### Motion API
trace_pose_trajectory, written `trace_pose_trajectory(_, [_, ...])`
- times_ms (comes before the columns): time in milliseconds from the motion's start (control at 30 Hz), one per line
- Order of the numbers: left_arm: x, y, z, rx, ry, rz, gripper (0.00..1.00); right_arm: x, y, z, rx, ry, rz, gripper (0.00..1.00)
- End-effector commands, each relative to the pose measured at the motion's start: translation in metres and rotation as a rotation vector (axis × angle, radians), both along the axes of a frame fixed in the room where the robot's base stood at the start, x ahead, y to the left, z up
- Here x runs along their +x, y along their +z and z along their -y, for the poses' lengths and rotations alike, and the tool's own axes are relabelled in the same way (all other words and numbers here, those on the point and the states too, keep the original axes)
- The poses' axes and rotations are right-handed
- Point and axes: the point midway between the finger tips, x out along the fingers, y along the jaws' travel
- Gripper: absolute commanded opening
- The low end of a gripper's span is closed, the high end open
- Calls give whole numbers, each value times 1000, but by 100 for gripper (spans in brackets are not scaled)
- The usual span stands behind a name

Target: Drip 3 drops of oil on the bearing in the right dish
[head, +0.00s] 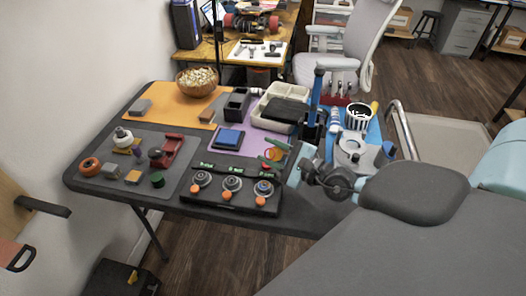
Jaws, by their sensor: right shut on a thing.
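A dark block at the table's front edge has three round dishes in a row, with a small green display behind each and an orange knob in front. The right dish (264,188) has a dark ring-shaped bearing with a bluish centre. The middle dish (232,184) and left dish (202,178) look similar. My right gripper (289,166) comes in from the right, behind and right of the right dish. It is shut on a small green and red oiler-like thing (272,155), apart from the dish in the picture. Its tip is too small to make out. My left gripper is not in view.
A grey mat (90,150) with several small parts lies left of the dishes. A purple mat with a blue box (228,138) lies behind them. A wooden bowl (197,82), pale tray (272,95) and striped cup (358,117) stand further back.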

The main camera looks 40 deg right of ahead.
Motion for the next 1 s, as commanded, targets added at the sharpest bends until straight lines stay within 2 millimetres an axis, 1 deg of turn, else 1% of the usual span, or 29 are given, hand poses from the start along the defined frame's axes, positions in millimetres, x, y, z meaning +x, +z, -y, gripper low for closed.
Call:
trace_pose_trajectory(33, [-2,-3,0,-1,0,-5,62,-1,2,-1,88,1,-31,12])
trace_pose_trajectory(200, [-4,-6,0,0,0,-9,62,-1,17,0,398,0,-132,12])
trace_pose_trajectory(300, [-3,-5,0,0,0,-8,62,0,24,-1,536,2,-176,12])
trace_pose_trajectory(367, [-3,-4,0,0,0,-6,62,0,27,0,587,1,-193,12])
trace_pose_trajectory(467, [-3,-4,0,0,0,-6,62,0,28,0,620,1,-204,12])
trace_pose_trajectory(1000, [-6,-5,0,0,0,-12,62,0,27,0,613,1,-204,12])
